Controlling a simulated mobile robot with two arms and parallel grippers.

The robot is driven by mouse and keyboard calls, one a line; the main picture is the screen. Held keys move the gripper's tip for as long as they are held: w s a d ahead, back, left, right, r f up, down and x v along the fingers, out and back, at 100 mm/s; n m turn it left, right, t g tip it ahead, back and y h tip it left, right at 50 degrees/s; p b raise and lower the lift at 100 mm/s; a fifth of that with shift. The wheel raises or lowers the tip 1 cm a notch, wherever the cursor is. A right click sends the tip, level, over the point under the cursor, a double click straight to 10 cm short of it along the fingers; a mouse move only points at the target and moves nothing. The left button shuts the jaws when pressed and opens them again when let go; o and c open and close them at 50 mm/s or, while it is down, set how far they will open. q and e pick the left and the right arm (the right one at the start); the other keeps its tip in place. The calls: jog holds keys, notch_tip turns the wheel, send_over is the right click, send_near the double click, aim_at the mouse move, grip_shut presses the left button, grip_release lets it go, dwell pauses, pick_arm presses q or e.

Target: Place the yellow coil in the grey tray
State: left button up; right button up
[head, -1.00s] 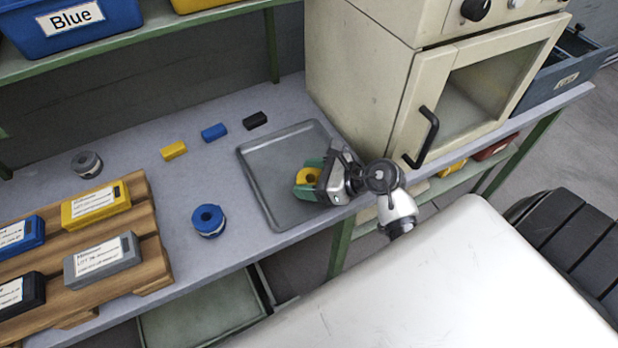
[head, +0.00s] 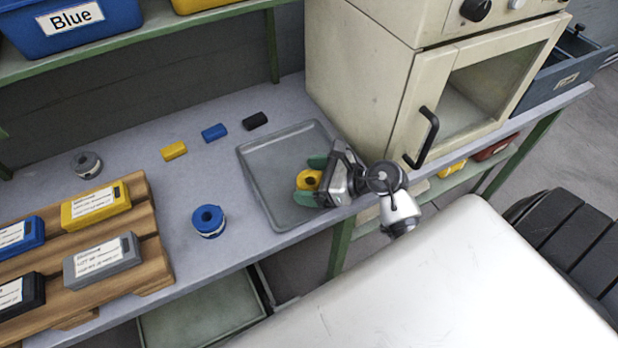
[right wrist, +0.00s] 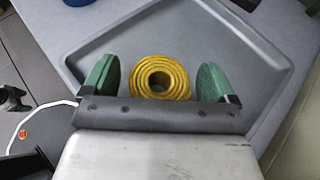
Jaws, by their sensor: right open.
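The yellow coil (head: 308,180) lies in the grey tray (head: 262,152), toward the tray's front right part. The right wrist view shows the coil (right wrist: 160,78) resting on the tray floor (right wrist: 215,40), its round hole facing the camera. My right gripper (head: 310,178) is open around the coil. In the right wrist view its green fingers (right wrist: 157,84) stand on either side of the coil, with a gap on each side. My left gripper is not in view.
A blue coil (head: 208,220) and a grey coil (head: 87,164) stand on the bench left of the tray. Small yellow (head: 174,150), blue (head: 214,132) and black (head: 255,121) blocks lie behind. A cream oven (head: 400,100) stands close on the right. A wooden pallet (head: 150,235) holds labelled boxes.

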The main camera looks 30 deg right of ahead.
jog(key=b+v, duration=0.1)
jog(key=v, duration=0.9)
jog(key=shift+f, duration=0.15)
jog(key=shift+v, duration=0.75)
